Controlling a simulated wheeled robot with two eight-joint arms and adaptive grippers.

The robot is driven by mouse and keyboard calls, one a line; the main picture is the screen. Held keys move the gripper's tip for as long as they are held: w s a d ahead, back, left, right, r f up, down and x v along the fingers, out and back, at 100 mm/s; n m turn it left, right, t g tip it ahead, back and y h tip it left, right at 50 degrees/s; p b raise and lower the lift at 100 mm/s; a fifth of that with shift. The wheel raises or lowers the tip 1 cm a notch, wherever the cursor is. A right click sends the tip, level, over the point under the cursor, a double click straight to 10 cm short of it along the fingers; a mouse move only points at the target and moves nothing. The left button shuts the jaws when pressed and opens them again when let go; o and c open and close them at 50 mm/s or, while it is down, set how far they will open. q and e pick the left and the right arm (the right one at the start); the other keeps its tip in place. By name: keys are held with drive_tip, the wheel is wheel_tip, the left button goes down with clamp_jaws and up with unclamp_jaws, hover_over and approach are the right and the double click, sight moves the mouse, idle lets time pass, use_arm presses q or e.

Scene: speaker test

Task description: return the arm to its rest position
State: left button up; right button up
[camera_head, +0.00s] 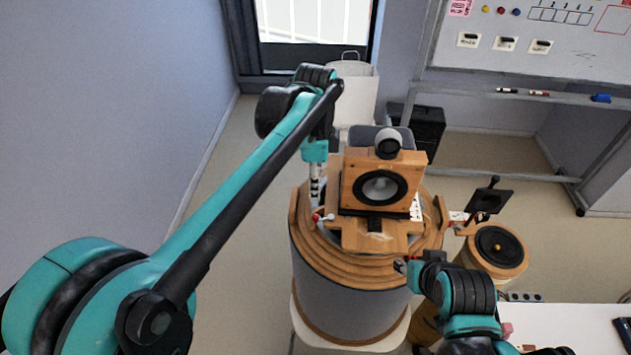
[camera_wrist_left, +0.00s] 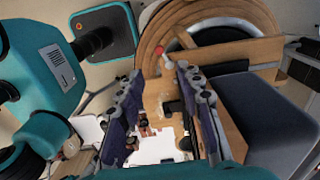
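My left arm reaches in from the left, and its gripper (camera_head: 316,188) points down at the left side of a wooden speaker (camera_head: 352,170) with a black cone. In the left wrist view, its two fingers (camera_wrist_left: 160,75) stand apart with nothing held between them. A small red-tipped object (camera_head: 317,217) lies just below the gripper; its red part also shows in the left wrist view (camera_wrist_left: 170,52). My right gripper (camera_head: 405,266) is at the front right edge of the round stand, small and partly hidden by its own arm; its opening is unclear.
The speaker sits on a stepped round wooden stand (camera_head: 350,268). A smaller round stand with a black disc (camera_head: 498,246) is at the right. A whiteboard (camera_head: 540,60) and a white bin (camera_head: 355,95) are behind. A white table (camera_head: 560,325) is at lower right. Floor at left is clear.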

idle(0.4)
use_arm(q)
drive_tip(key=s+a+f+n+t+b, duration=0.2)
drive_tip(key=s+a+f+n+b, duration=0.2)
drive_tip(key=f, duration=0.5)
drive_tip(key=s+a+f+n+t+b, duration=0.2)
drive_tip(key=s+a+f+n+b, duration=0.3)
drive_tip(key=f+n+b, duration=0.3)
drive_tip(key=s+a+f+n+t+b, duration=0.3)
drive_tip(key=s+a+f+n+b, duration=0.1)
drive_tip(key=f, duration=0.6)
drive_tip(key=s+n+b, duration=0.1)
drive_tip(key=s+b, duration=0.1)
drive_tip(key=b, duration=0.1)
drive_tip(key=shift+a+n, duration=0.2)
drive_tip(key=shift+n, duration=0.2)
